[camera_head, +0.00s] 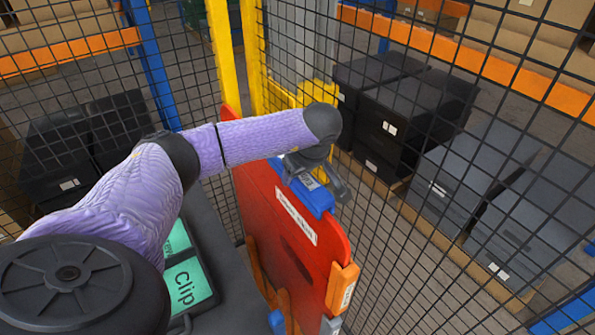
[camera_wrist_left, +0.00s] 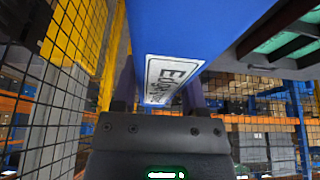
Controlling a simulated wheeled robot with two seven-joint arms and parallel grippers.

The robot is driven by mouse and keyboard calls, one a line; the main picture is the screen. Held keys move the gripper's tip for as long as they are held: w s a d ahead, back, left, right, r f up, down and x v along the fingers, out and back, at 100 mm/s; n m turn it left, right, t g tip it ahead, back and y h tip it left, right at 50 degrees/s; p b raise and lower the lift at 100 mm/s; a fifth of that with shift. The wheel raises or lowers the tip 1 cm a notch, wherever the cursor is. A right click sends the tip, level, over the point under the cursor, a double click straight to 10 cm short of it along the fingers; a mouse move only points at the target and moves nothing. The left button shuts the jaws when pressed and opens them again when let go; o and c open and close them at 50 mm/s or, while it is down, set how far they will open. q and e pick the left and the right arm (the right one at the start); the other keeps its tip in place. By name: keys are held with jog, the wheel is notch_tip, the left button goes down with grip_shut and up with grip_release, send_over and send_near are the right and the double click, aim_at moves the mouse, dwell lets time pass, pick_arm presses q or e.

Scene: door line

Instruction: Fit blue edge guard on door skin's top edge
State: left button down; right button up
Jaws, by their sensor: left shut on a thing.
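The red door skin (camera_head: 290,235) stands upright in the head view, with a white label near its top edge. The blue edge guard (camera_head: 319,201) lies along that top edge, and I cannot tell whether it is seated or just above it. My left gripper (camera_head: 318,181) is shut on the guard from above and partly hides it. In the left wrist view the guard (camera_wrist_left: 200,25) fills the top middle, with a white "Edge" label between the fingers (camera_wrist_left: 160,90). My right gripper is in neither view.
Orange holders (camera_head: 342,288) grip the door's side. A teal "Clip" bin (camera_head: 189,285) sits on a grey surface left of the door. A black mesh fence (camera_head: 380,240) with yellow posts (camera_head: 222,50) stands close behind and right. Dark crates (camera_head: 405,115) are beyond it.

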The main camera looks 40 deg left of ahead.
pick_arm(q)
jog(key=shift+f+b, duration=0.5)
jog(key=shift+f, duration=0.2)
dwell(0.5)
jog(key=shift+c, duration=0.3)
grip_release()
jog(key=b+v, duration=0.2)
jog(key=v, duration=0.8)
